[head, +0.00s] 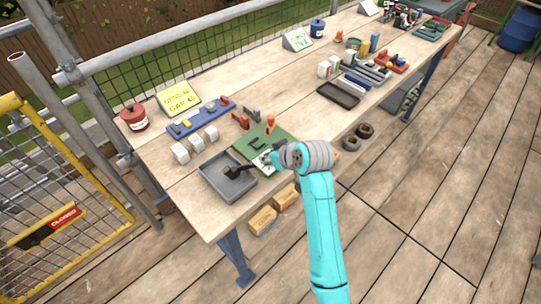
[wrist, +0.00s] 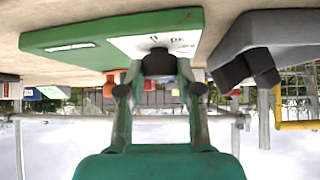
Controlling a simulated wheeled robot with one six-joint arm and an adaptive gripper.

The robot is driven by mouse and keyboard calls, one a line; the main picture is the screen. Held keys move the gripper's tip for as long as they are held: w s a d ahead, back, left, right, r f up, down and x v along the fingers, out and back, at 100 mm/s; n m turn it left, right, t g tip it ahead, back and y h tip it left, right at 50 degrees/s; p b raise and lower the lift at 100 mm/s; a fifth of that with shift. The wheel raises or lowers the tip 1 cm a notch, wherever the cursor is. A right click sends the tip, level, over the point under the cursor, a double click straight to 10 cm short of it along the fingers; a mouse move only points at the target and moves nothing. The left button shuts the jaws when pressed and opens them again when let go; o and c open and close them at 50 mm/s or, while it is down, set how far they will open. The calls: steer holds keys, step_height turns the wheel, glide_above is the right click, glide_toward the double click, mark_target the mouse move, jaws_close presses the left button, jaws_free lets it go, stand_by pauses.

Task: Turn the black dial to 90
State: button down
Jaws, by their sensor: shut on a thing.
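A green board (head: 248,143) lies on the wooden table with a white printed plate (head: 259,168) at its near end. In the wrist view, which is upside down, the green board (wrist: 100,35) and the white plate (wrist: 192,44) show close up. The black dial (wrist: 158,62) sits at the plate between my fingers. My gripper (wrist: 159,82) is shut on the dial. In the head view my gripper (head: 273,160) hides the dial. The dial's setting cannot be read.
A dark grey tray (head: 218,187) with a black object (head: 236,171) stands just left of the board. White blocks (head: 197,144), a blue rack (head: 200,118) and orange and red pieces (head: 270,124) lie behind. A dark tray (head: 338,95) is farther right. Bare table lies between.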

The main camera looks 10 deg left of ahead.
steer(key=m+h, duration=0.1)
steer(key=m, duration=0.1)
steer(key=m+t+h, duration=0.1)
steer(key=shift+s+a+m+t, duration=0.2)
steer(key=shift+m+t, duration=0.1)
steer(key=shift+m, duration=0.1)
steer(key=m+t+h, duration=0.1)
steer(key=m+h, duration=0.2)
steer(key=shift+a, duration=0.15)
steer(key=m+h, duration=0.2)
steer(key=m, duration=0.1)
steer(key=m+h, duration=0.2)
steer(key=m, duration=0.1)
steer(key=shift+w+a+g+h, duration=0.1)
steer(key=shift+a+g+h, duration=0.05)
steer(key=shift+g+h, duration=0.15)
steer(key=shift+m, duration=0.4)
steer(key=c, duration=0.8)
jaws_free()
steer(key=shift+o, duration=0.2)
steer(key=v, duration=1.2)
